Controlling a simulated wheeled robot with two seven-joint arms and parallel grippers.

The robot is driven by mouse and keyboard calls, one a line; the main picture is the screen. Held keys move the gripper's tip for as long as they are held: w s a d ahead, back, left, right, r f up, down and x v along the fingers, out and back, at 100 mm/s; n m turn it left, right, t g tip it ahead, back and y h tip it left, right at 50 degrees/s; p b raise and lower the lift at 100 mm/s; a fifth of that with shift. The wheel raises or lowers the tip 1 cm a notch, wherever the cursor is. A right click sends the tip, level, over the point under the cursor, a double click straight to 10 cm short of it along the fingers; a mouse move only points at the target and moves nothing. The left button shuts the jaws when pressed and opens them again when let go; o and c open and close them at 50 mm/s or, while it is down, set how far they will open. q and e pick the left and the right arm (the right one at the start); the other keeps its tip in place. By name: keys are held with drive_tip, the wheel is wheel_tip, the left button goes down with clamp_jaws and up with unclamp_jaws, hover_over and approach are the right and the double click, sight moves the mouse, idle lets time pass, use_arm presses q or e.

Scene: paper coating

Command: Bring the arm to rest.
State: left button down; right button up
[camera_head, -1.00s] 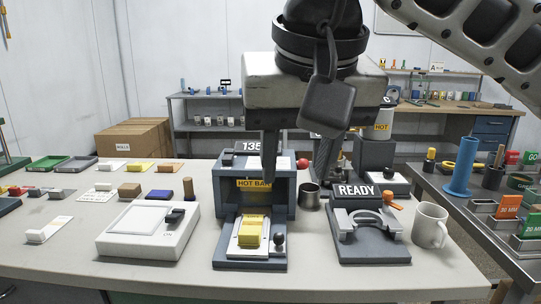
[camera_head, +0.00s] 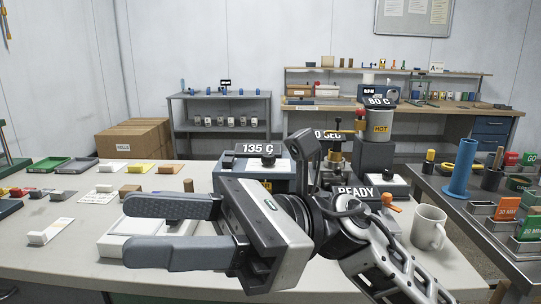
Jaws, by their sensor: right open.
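My right gripper (camera_head: 132,229) is in the middle of the camera_head view, over the front of the table (camera_head: 60,262). Its two dark fingers point left and are spread apart, with nothing held between them. My right arm comes in from the lower right. The hot bar machine (camera_head: 256,160) with the "135 C" display stands behind the gripper. Its front, lower part is hidden by my gripper. My left gripper is not in view.
A white boxy device (camera_head: 112,243) is partly covered by the fingers. The READY stand (camera_head: 356,190) is mostly hidden behind my arm. A white mug (camera_head: 430,228) stands right of my arm. Small blocks and cards lie at the left. Bare table shows at the front left.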

drive_tip(key=w+d+f+m+t+y, duration=0.3)
drive_tip(key=w+m+t, duration=0.2)
drive_tip(key=m+t, duration=0.7)
drive_tip(key=w+d+f+m+t+y, duration=0.2)
drive_tip(key=w+d+m+t, duration=0.25)
drive_tip(key=m+t, duration=0.8)
drive_tip(key=w+d+f+m+t+h, duration=0.25)
drive_tip(key=f+m+h, duration=0.25)
drive_tip(key=m, duration=0.4)
drive_tip(key=w+d+f+m+t+h, duration=0.25)
drive_tip(key=f+m+h, duration=0.3)
drive_tip(key=m, duration=0.35)
drive_tip(key=s+d+f+m+g+h, duration=0.3)
drive_tip(key=s+f+m, duration=0.1)
drive_tip(key=f, duration=0.5)
drive_tip(key=s+d+f+m+g+h, duration=0.2)
drive_tip(key=s+f+m, duration=0.3)
drive_tip(key=f, duration=0.4)
drive_tip(key=s+d+f+m+g+h+p, duration=0.1)
drive_tip(key=s+d+f+m+g+h, duration=0.2)
drive_tip(key=f+m, duration=0.4)
wheel_tip(320, 180, down, 2)
drive_tip(key=shift+s+d+f+g+h, duration=0.3)
drive_tip(key=shift+s+d+h, duration=0.45)
drive_tip(key=shift+s+h, duration=0.35)
